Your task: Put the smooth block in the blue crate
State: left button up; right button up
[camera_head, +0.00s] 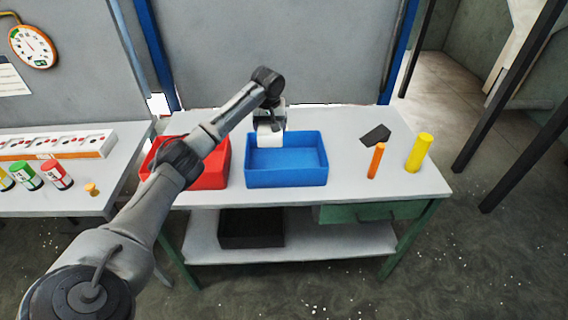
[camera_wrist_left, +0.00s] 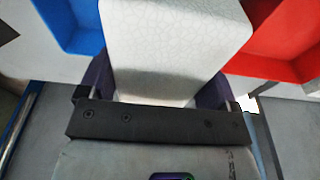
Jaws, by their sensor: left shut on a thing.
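My left gripper (camera_head: 270,122) is shut on a white block (camera_head: 270,139), its fingers on either side of it. In the left wrist view the block (camera_wrist_left: 175,40) fills the middle and shows a fine crackle pattern. The blue crate (camera_head: 287,179) stands on the table and looks empty. In the head view the block overlaps the crate's back left corner; its height above the rim is hard to tell. In the left wrist view the blue crate (camera_wrist_left: 80,28) is left of the block and the red crate (camera_wrist_left: 285,42) right. My right gripper is not in view.
The red crate (camera_head: 212,175) stands close left of the blue crate, partly behind my left arm. An orange cylinder (camera_head: 376,161), a yellow cylinder (camera_head: 419,153) and a dark flat piece (camera_head: 375,135) are to the right. A black bin (camera_head: 251,229) is on the lower shelf.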

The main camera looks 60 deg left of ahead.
pick_arm(q)
jog(key=shift+s+a+f+b, duration=0.15)
jog(key=shift+f+b, duration=0.2)
jog(key=shift+f, duration=2.5)
jog(key=shift+s+a+f+b, duration=0.15)
jog(key=shift+f+b, duration=0.25)
jog(key=shift+f, duration=2.45)
jog(key=shift+a+f+b, duration=0.15)
jog(key=shift+f+b, duration=0.2)
jog(key=shift+f, duration=2.9)
jog(key=shift+f, duration=0.15)
jog(key=o, duration=0.7)
